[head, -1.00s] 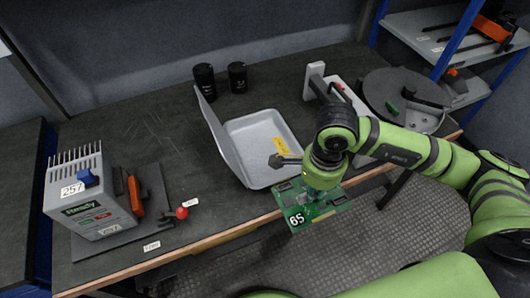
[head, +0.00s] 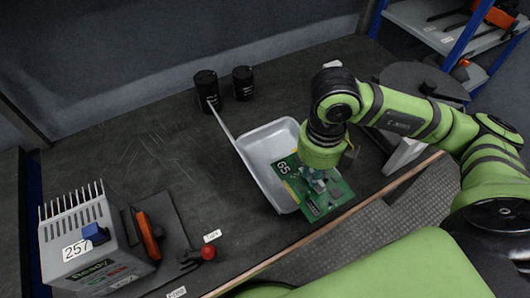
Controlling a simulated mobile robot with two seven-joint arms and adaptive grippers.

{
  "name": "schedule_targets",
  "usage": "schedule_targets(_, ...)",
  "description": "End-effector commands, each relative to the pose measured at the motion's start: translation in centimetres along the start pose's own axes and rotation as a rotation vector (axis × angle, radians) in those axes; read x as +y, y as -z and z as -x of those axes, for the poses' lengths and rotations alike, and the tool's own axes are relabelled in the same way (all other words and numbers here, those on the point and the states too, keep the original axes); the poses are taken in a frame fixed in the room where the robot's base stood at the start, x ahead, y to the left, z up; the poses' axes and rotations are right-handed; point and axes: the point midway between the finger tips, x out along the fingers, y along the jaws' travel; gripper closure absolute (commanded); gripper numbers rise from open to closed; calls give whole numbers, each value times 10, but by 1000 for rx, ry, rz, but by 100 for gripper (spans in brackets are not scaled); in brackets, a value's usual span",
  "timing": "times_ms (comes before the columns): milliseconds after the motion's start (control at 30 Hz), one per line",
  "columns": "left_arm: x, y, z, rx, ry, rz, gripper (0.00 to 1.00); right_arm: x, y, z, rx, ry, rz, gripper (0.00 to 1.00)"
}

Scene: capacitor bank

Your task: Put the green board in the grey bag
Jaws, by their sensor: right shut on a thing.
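The green board (head: 312,201) carries a white "65" label and small parts on its face. My right gripper (head: 320,178), partly hidden under its own wrist, is shut on the board. The grey bag (head: 264,146) shows as a shallow, open, pale grey pouch with a raised flap on its left side. It lies on the dark bench. The board overlaps the bag's right and near part in the head view and sticks out past its near right edge. I cannot tell whether the board touches the bag. My left gripper is not in view.
Two black cups (head: 207,92) stand behind the bag. A round dark disc (head: 420,82) lies at the right.

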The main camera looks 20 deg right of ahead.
Motion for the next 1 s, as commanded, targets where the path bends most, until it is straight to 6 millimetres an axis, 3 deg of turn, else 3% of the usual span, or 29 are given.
schedule_targets(167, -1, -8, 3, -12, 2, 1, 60, -1, -11, -6, 2, -2, -4, 100)
schedule_targets(433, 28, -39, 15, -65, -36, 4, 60, -7, -70, -40, 3, -1, -5, 100)
schedule_targets(700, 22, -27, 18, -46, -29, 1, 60, -12, -111, -66, 0, 0, -1, 100)
schedule_targets(867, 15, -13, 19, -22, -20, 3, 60, -12, -116, -75, 2, 0, 0, 100)
schedule_targets(1000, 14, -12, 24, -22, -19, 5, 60, -12, -115, -96, 5, 0, -1, 100)
